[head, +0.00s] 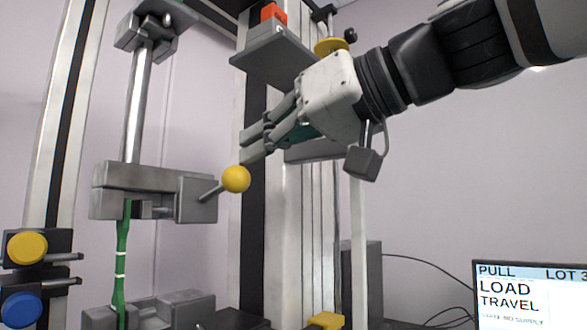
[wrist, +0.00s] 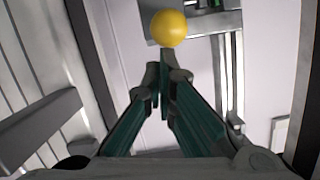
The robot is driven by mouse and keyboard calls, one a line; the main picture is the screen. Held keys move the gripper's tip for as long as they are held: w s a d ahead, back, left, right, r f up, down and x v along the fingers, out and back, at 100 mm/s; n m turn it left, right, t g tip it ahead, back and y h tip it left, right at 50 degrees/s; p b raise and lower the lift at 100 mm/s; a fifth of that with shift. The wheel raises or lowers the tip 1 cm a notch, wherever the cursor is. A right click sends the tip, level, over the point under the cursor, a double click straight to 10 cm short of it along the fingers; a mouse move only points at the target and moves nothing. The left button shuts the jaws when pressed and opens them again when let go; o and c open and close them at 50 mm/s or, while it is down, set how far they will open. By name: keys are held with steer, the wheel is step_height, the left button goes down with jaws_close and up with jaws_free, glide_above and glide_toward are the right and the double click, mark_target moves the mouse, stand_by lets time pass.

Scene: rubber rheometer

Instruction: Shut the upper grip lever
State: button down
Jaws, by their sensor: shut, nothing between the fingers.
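The upper grip (head: 130,190) is a grey block on a steel rod. Its lever ends in a yellow ball (head: 236,179) that sticks out to the right on a short, slightly raised stem. A green strip (head: 121,262) with white marks hangs from the upper grip to the lower grip (head: 165,312). My gripper (head: 250,142) is shut and empty, its fingertips just above and right of the ball in the head view. In the wrist view the yellow ball (wrist: 169,28) appears just beyond the closed fingertips (wrist: 163,78). I cannot tell whether they touch.
A vertical frame column (head: 290,225) stands behind my gripper. A grey bracket with a red block (head: 273,13) is above it. Yellow (head: 27,248) and blue (head: 21,309) knobs are at the left. A display (head: 530,295) stands at the lower right. Open space lies right of the column.

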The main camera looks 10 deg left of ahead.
step_height(320, 180, down, 8)
steer(key=s+d+t+y+b, duration=0.1)
steer(key=y+b, duration=0.2)
steer(key=b, duration=1.9)
steer(key=shift+d+r+t, duration=0.15)
steer(key=shift+d+t, duration=0.25)
